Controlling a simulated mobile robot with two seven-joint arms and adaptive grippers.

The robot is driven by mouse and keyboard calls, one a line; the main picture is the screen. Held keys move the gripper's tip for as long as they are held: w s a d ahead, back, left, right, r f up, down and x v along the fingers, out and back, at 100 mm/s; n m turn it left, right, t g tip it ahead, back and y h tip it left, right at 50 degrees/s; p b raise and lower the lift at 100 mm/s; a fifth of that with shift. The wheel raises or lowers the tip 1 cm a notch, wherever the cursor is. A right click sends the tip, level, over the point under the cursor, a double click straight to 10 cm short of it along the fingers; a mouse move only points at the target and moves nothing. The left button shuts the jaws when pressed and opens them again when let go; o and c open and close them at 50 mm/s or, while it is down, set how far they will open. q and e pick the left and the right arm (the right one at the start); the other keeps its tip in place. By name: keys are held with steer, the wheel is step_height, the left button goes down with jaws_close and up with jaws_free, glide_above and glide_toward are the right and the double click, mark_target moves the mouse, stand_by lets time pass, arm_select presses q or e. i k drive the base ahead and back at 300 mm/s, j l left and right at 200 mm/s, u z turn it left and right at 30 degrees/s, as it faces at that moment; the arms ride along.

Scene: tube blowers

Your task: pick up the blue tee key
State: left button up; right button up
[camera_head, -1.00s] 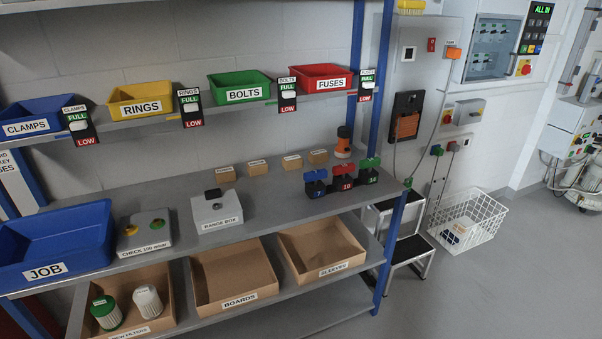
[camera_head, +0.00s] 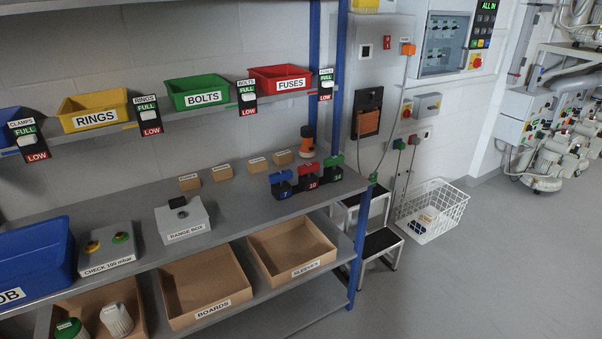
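The blue tee key (camera_head: 280,177) stands on the workbench shelf near its right end, its blue top above a block marked 7. It is the leftmost of three similar pieces in a row. The red one (camera_head: 306,168), marked 10, and the green one (camera_head: 333,161), marked 14, stand just to its right. The lower part of the blue key cannot be made out. Neither of my grippers is in view, and nothing is touching the key.
A range box (camera_head: 184,222) stands to the left on the shelf (camera_head: 240,212), and small cardboard boxes (camera_head: 221,173) and an orange-topped object (camera_head: 307,140) stand behind. A blue upright post (camera_head: 358,245) is at the right end. A step stool (camera_head: 380,244) and wire basket (camera_head: 431,211) are beyond.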

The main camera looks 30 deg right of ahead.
mark_target(283, 175)
steer(key=i+l, duration=0.1)
steer(key=l, duration=0.3)
steer(key=i+l, duration=0.1)
steer(key=l, duration=0.75)
steer(key=i+l, duration=0.15)
steer(key=l, duration=0.25)
